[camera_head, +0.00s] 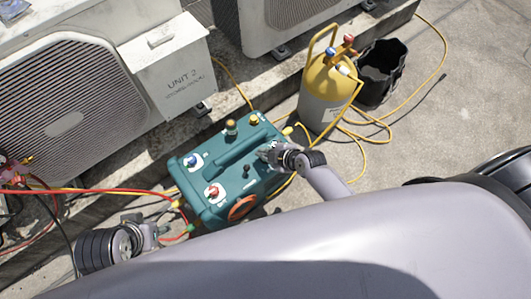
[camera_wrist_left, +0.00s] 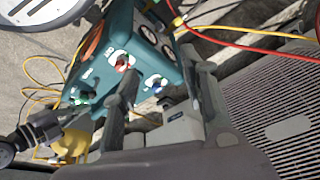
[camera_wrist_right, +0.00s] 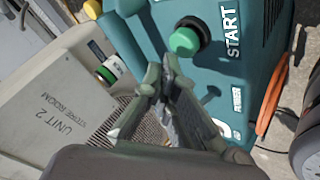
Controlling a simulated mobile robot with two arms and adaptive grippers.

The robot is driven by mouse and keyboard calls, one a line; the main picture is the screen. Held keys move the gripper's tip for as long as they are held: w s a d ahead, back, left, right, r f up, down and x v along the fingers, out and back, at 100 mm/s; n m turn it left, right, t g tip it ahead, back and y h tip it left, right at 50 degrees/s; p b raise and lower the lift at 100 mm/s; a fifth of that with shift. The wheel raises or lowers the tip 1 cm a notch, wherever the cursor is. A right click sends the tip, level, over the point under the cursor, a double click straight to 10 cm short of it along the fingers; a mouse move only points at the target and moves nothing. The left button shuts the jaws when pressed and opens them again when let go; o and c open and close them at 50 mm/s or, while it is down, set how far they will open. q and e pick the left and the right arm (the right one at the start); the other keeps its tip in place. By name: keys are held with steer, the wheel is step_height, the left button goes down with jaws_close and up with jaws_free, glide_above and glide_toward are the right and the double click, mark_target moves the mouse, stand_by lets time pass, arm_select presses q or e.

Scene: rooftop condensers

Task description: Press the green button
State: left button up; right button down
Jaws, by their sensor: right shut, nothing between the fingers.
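The green button (camera_wrist_right: 184,40) is a round cap on a black collar beside the word START on the teal machine (camera_wrist_right: 240,75), in the right wrist view. The machine stands on the ground in the head view (camera_head: 212,205). My right gripper (camera_wrist_right: 162,70) is shut and empty, its tips just below the button in the picture; I cannot tell whether they touch. In the head view my right gripper (camera_head: 266,153) is over the machine's right end and the button is not clearly visible. My left gripper (camera_wrist_left: 168,75) is open and empty near the machine's other end.
A yellow-topped cylinder (camera_head: 325,92) and a black bucket (camera_head: 380,72) stand behind the machine. Condenser units (camera_head: 75,100) line the back left. The concrete at the right (camera_head: 440,120) is mostly clear.

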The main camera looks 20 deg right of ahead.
steer(key=shift+r, duration=0.2)
steer(key=shift+r+p, duration=0.5)
steer(key=shift+p, duration=0.1)
steer(key=shift+r+p, duration=0.55)
steer(key=shift+r, duration=0.05)
steer(key=shift+r+p, duration=0.6)
steer(key=shift+r, duration=0.05)
arm_select(q)
step_height(320, 180, down, 17)
steer(key=g+p, duration=0.1)
steer(key=shift+s, duration=0.15)
arm_select(e)
steer(key=shift+r, duration=0.6)
arm_select(q)
steer(key=shift+d+r, duration=0.1)
steer(key=shift+r, duration=0.05)
